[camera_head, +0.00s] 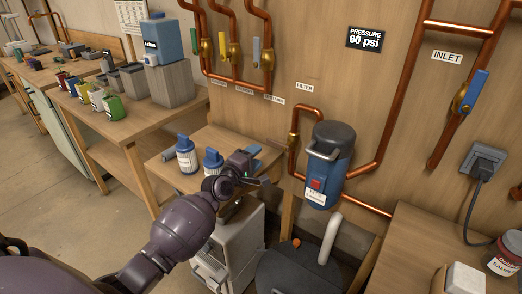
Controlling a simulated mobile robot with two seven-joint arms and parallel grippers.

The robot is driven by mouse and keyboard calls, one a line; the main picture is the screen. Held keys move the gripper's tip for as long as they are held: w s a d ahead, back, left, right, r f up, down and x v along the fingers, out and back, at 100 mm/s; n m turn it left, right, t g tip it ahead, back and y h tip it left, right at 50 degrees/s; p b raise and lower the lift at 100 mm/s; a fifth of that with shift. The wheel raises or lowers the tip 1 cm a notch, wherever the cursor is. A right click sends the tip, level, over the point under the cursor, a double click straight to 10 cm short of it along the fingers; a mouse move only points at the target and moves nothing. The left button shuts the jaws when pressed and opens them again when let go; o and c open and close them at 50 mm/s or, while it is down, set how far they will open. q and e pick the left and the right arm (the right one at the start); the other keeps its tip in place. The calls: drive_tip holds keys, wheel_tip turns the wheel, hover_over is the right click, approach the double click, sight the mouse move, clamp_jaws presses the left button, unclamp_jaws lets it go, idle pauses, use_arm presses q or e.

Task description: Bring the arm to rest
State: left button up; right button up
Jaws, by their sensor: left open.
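My left arm comes in from the lower left and reaches toward the middle of the camera_head view. Its gripper (256,171) is open, with no object visible between the fingers. It is over the right part of a small wooden table, beside two white bottles with blue caps, the nearer bottle (213,162) and the farther bottle (186,154). The gripper looks apart from the bottles. A blue-grey piece (248,150) shows just behind the gripper, partly hidden. My right gripper is not in view.
A blue filter housing (330,165) hangs on copper pipes right of the gripper. A dark tank (300,272) and a white cabinet (236,250) stand below. Mugs (97,98) and a blue container (164,40) stand on the left bench. A jar (503,254) stands at right.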

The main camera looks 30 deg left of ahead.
use_arm(q)
drive_tip(key=shift+s, duration=0.65)
drive_tip(key=s+d+f+m+g+h, duration=0.1)
drive_tip(key=s+d+f+m+g, duration=0.35)
drive_tip(key=s, duration=0.55)
drive_tip(key=s+d+f+m+g+h, duration=0.1)
drive_tip(key=s+d+f+m+g, duration=0.4)
drive_tip(key=s, duration=0.4)
drive_tip(key=s+m+g+y, duration=0.4)
drive_tip(key=s+m+g, duration=0.3)
drive_tip(key=s, duration=1.6)
drive_tip(key=w+f+m+t, duration=0.2)
drive_tip(key=w+f+t, duration=0.5)
drive_tip(key=w+t, duration=0.1)
drive_tip(key=shift+d+f+t+h, duration=0.15)
drive_tip(key=shift+f+t+h, duration=0.2)
drive_tip(key=shift+t, duration=0.4)
drive_tip(key=shift+w+r, duration=0.1)
drive_tip(key=shift+c, duration=0.2)
